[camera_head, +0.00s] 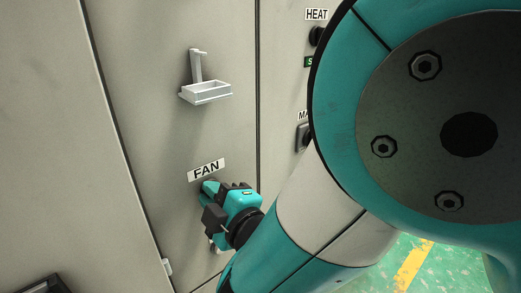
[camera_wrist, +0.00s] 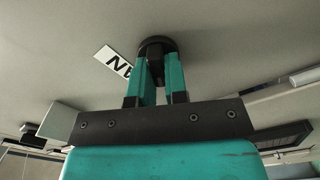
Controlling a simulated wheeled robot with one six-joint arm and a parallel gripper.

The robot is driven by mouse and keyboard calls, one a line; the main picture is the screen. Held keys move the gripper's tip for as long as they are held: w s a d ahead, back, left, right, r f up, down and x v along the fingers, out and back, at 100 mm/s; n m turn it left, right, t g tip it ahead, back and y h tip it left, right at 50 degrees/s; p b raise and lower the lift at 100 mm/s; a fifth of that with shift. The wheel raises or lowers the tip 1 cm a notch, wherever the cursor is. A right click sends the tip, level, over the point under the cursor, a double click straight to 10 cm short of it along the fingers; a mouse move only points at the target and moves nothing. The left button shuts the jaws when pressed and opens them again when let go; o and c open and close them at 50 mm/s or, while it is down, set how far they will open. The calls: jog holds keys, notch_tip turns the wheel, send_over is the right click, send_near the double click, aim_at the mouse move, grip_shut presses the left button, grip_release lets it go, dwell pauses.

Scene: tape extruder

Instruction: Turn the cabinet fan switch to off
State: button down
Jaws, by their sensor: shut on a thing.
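The fan switch (camera_wrist: 157,44) is a round black knob on the grey cabinet panel in the wrist view. My gripper (camera_wrist: 157,72) has its two teal fingers closed on the knob from both sides. The FAN label (camera_wrist: 115,62) is beside the knob, partly cut off by a finger. In the head view, my gripper (camera_head: 208,188) meets the panel just below the FAN label (camera_head: 206,170). There the gripper hides the knob, and the knob's pointing direction cannot be told.
A small white bracket tray (camera_head: 205,92) sticks out of the panel above the FAN label. A HEAT knob (camera_head: 316,37) and other controls are on the panel to the right, partly behind my arm. Green floor with a yellow line (camera_head: 412,265) shows at lower right.

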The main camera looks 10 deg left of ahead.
jog(key=n, duration=0.4)
jog(key=shift+f+n, duration=0.15)
jog(key=shift+n, duration=0.25)
dwell(0.4)
jog(key=c, duration=1.1)
grip_release()
jog(key=shift+c, duration=0.2)
jog(key=shift+s+f, duration=0.1)
jog(key=b+v, duration=1.2)
jog(key=b, duration=0.1)
